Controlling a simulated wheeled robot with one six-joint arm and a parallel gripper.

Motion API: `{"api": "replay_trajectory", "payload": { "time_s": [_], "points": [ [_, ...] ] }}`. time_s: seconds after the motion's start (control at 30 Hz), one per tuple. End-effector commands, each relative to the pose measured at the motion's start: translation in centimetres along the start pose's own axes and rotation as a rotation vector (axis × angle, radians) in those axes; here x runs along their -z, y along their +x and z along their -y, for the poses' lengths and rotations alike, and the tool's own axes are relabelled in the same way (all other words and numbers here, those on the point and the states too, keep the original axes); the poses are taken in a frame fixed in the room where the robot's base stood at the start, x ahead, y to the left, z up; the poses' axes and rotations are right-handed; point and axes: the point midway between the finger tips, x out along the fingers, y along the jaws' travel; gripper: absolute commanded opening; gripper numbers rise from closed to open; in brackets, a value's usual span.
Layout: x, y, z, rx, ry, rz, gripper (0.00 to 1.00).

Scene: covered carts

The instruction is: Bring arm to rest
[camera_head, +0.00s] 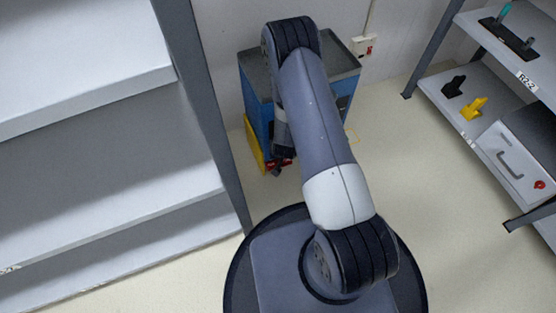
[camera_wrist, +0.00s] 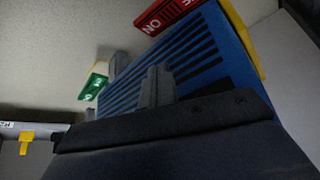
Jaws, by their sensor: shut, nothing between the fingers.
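My arm reaches up and away from my base in the head view, bent at the elbow, with its forearm hanging down in front of a blue cart (camera_head: 347,85). My gripper (camera_wrist: 157,80) shows as grey fingers beyond the dark wrist body in the wrist view. It is shut and empty. In the head view the gripper is small and hard to make out against the cart. The cart's blue slotted side (camera_wrist: 190,50) lies behind the fingers in the wrist view; I cannot tell whether they touch it.
A large pale shelf rack (camera_head: 100,180) with a grey post stands at left. Another rack (camera_head: 475,75) at right holds black and yellow items and a tray (camera_head: 518,165). A yellow panel (camera_head: 254,147) leans by the cart. The floor (camera_head: 430,220) between my base and the right rack is clear.

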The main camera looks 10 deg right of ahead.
Motion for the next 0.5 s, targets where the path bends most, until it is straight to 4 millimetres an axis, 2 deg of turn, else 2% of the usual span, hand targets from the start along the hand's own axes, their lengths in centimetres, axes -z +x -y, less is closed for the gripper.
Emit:
{"api": "replay_trajectory", "payload": {
  "time_s": [0.13, 0.5],
  "points": [
    [0.70, -1.23, 0.01, 0.000, 0.000, 0.000, 0.00],
    [0.66, -1.21, 0.00, 0.000, 0.000, 0.000, 0.00]
  ]
}}
